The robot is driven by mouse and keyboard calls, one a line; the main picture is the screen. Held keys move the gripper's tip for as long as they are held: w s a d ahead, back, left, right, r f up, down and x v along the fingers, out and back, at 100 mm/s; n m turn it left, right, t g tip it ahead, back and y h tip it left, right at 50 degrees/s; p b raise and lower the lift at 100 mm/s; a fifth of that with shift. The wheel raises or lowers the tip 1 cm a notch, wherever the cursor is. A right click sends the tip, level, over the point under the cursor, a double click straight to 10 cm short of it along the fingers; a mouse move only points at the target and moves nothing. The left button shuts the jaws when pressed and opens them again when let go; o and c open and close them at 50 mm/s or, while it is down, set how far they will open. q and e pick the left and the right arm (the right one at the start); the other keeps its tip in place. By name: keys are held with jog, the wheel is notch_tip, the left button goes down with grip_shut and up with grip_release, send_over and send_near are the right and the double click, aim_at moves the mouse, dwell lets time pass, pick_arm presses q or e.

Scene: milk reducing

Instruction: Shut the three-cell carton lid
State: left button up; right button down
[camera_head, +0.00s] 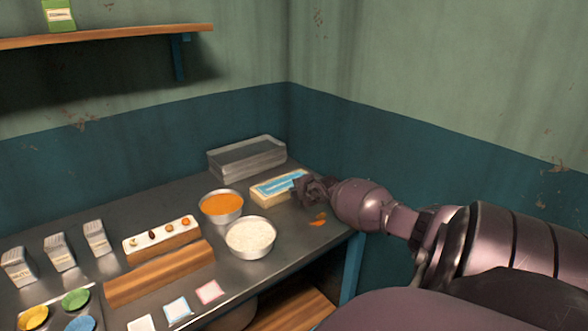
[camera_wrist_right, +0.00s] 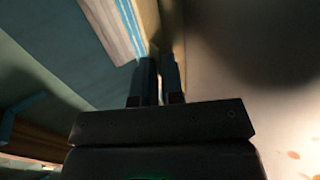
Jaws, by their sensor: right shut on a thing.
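The carton (camera_head: 265,202) is a long pale box on the metal table, near the right corner. Its lid (camera_head: 276,185), with a blue and white label, lies about flat along the top; I cannot tell whether it is fully closed. My right gripper (camera_head: 300,186) is at the carton's right end, with its fingers close together on the lid's end. In the right wrist view the lid (camera_wrist_right: 118,25) shows beside the fingertips (camera_wrist_right: 160,62), and the exact grip is dark and partly hidden. The cells inside are not visible. My left gripper is out of view.
A metal tray (camera_head: 247,158) stands behind the carton. Bowls of orange (camera_head: 221,205) and white (camera_head: 250,238) contents stand to its left. Orange flakes (camera_head: 318,220) lie near the table's right edge.

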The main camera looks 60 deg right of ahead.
jog(key=shift+s+a+f, duration=0.15)
jog(key=shift+s+f, duration=0.1)
jog(key=shift+f, duration=0.6)
jog(key=c, duration=1.5)
grip_release()
jog(key=shift+o, duration=0.8)
jog(key=shift+w, duration=0.1)
jog(key=shift+r, duration=0.15)
jog(key=shift+r, duration=0.1)
